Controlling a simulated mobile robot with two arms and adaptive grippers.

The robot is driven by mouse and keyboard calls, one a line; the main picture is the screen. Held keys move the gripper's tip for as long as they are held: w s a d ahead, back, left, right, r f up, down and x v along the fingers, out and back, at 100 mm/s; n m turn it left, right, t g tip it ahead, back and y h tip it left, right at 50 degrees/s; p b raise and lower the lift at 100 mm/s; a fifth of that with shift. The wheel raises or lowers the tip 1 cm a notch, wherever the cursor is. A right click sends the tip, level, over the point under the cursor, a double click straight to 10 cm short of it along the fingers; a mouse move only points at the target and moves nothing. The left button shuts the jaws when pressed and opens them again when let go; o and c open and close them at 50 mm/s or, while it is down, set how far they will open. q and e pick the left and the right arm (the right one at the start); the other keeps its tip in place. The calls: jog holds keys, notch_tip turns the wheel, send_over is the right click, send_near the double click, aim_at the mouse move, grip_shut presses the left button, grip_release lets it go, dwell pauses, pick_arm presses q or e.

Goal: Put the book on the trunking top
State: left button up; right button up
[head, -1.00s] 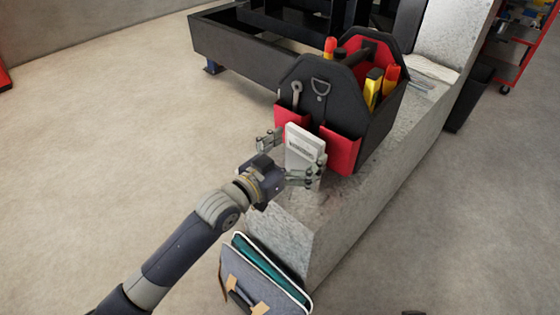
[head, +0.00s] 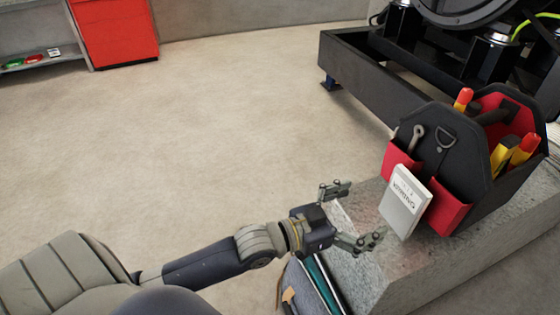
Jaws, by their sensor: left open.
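The book (head: 404,203), pale grey-white with dark print on its face, stands tilted on end on the grey speckled trunking top (head: 390,270), close against the front of the tool bag. I cannot tell whether it leans on the bag. My left gripper (head: 356,214) is open and empty, to the left of the book, its fingers spread and apart from it. My right gripper is not in view.
The black and red tool bag (head: 450,150) with several tools stands on the trunking behind the book. A grey and teal satchel (head: 318,285) is against the trunking's near end. A black genset frame (head: 365,85) lies behind. The floor at left is clear.

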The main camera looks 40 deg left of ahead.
pick_arm(q)
jog(key=s+a+f+n+g+y, duration=0.1)
jog(key=s+a+f+g+y, duration=0.1)
jog(key=s+f+g+y, duration=0.3)
jog(key=s+a+f+n+y, duration=0.15)
jog(key=s+f, duration=0.25)
jog(key=f, duration=0.4)
jog(key=s+a+f+n+g+y, duration=0.1)
jog(key=s+a+f+g, duration=0.1)
jog(key=s, duration=0.4)
jog(key=s+a+f+n+g+y, duration=0.1)
jog(key=s+a+f+g+y, duration=0.1)
jog(key=s, duration=0.5)
jog(key=shift+s+a+f+g, duration=0.3)
jog(key=shift+a+f+g, duration=0.35)
jog(key=shift+a+g, duration=0.55)
jog(key=shift+c, duration=0.2)
